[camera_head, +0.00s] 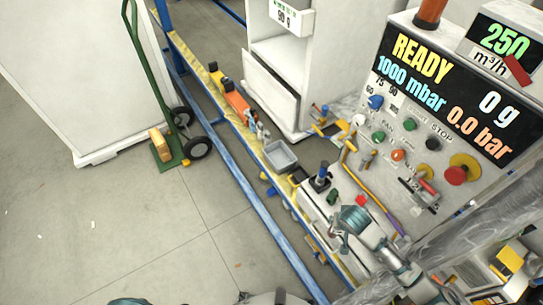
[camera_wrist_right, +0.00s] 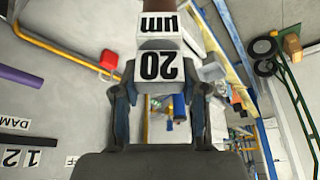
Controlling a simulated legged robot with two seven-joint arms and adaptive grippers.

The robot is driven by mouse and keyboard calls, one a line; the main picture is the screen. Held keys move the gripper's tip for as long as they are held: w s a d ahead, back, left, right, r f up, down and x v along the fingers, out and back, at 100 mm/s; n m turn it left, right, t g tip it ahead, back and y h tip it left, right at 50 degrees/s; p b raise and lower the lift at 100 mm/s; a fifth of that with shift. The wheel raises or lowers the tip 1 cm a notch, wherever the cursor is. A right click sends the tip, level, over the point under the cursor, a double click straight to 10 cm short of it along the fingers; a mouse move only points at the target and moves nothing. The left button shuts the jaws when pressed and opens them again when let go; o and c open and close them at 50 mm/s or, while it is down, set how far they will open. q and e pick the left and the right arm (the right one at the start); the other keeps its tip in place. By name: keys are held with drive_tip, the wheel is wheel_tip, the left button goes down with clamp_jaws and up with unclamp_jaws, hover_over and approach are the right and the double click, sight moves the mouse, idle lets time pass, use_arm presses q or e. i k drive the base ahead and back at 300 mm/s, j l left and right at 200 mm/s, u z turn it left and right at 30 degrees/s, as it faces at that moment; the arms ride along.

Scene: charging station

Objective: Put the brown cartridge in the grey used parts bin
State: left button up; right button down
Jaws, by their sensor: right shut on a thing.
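My right gripper (camera_head: 340,240) is over the bench, in front of the panel. In the right wrist view its fingers (camera_wrist_right: 160,88) are shut on a cartridge (camera_wrist_right: 160,46) with white upside-down labels reading "20" and "µm". A brown part shows at the top edge of that view. In the head view I cannot make out the held piece. The small grey bin (camera_head: 283,167) stands on the bench to the upper left of my right gripper, apart from it. My left gripper is not in view.
A dark upright cylinder (camera_head: 320,178) stands between my right gripper and the bin. A black tray (camera_head: 298,175) is beside the bin. The panel (camera_head: 440,90) with knobs and a red stop button (camera_head: 456,175) is at the right. A green hand truck (camera_head: 170,155) stands on the floor.

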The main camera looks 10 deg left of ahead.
sight(279, 161)
drive_tip(key=i+j+u, duration=0.1)
drive_tip(key=i+j, duration=0.4)
drive_tip(key=i+j+u, duration=0.15)
drive_tip(key=i+j, duration=0.35)
drive_tip(key=i+j+u, duration=0.1)
drive_tip(key=i+j, duration=0.3)
drive_tip(key=i, duration=0.2)
